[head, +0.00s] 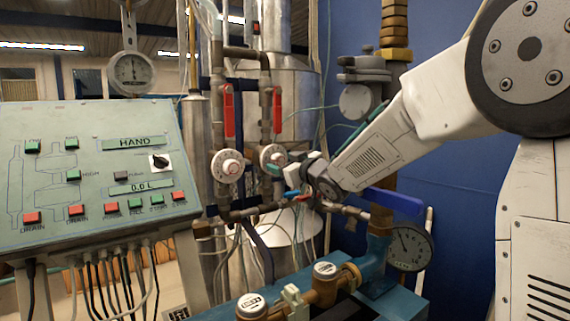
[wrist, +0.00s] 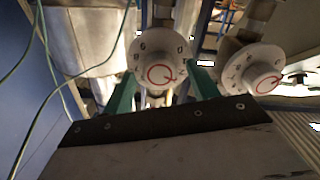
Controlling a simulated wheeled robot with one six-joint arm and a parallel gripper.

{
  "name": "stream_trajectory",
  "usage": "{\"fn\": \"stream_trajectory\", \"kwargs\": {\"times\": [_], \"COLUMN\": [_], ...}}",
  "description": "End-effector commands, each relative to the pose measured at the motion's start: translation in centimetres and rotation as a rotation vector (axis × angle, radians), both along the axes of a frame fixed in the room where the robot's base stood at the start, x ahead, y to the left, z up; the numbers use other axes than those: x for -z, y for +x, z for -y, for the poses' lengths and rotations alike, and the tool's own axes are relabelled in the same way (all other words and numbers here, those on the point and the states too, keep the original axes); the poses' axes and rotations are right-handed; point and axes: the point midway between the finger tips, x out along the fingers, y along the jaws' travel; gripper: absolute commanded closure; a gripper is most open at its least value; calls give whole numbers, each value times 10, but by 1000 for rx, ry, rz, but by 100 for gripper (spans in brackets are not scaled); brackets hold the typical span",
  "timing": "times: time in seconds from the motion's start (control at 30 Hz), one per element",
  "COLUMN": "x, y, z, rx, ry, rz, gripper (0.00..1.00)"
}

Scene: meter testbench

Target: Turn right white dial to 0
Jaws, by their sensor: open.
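The right white dial (head: 270,154) sits on the right-hand pipe below a red lever, partly hidden by my gripper. In the wrist view this dial (wrist: 158,58) shows a round knob with a red ring and small dark marks on its rim, too small to read surely. My gripper (wrist: 160,76) is open, with one green finger on each side of the dial's knob. I cannot tell whether the fingers touch it. In the head view my gripper (head: 282,167) is at the dial's lower right side.
The left white dial (head: 228,166) is close beside it, and shows at the right in the wrist view (wrist: 252,70). Red levers (head: 229,112) hang above both dials. A control panel (head: 95,190) stands at left. A pressure gauge (head: 409,247) and blue lever (head: 394,201) are at lower right.

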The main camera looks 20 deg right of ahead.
Motion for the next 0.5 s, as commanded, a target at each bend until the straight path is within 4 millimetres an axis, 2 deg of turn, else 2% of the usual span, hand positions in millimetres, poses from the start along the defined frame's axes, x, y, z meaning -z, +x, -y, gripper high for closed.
{"fn": "stream_trajectory", "kwargs": {"times": [0.23,0.27,0.4,0.5], "x": [0,0,0,0], "y": [1,1,1,1], "z": [0,0,0,0], "rx": [1,1,1,1], "ry": [0,0,0,0], "rz": [0,0,0,0], "gripper": [41,46,85,86]}}
